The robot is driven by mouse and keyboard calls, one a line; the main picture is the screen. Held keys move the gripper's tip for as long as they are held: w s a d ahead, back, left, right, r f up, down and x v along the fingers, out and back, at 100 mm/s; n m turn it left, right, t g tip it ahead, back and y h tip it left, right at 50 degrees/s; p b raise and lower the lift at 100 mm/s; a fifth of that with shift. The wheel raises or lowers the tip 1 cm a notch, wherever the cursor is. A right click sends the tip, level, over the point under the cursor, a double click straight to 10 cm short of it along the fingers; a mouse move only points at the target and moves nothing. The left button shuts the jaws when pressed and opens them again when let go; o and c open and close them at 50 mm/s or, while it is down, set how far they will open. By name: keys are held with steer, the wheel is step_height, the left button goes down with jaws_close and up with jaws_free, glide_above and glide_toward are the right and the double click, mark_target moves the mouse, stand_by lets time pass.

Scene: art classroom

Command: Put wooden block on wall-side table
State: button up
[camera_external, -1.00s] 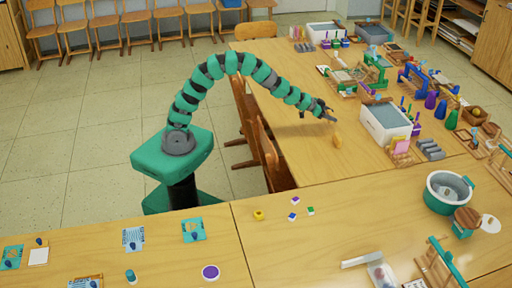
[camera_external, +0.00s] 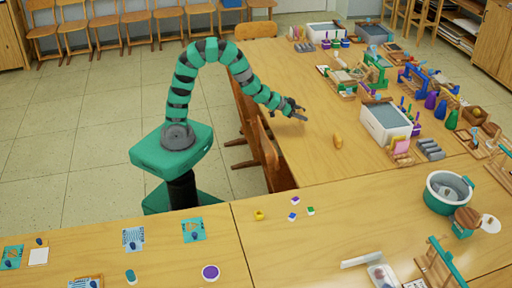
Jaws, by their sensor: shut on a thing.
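A small yellow-brown wooden piece (camera_external: 338,141), which looks like the wooden block, is on the bare front part of the long table (camera_external: 300,70) at the right. My gripper (camera_external: 301,114) is over the left side of this table, up and left of the piece and apart from it. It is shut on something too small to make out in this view. I cannot tell from this view which table is the wall-side one.
A white bin (camera_external: 386,124), grey rolls (camera_external: 430,149) and several art tools crowd the right of the long table. A near table (camera_external: 330,230) carries small coloured blocks and a teal pot (camera_external: 447,192). Wooden chairs (camera_external: 265,150) stand close to my arm.

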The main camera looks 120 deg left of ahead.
steer(key=shift+s+d, duration=0.25)
steer(key=shift+s, duration=0.1)
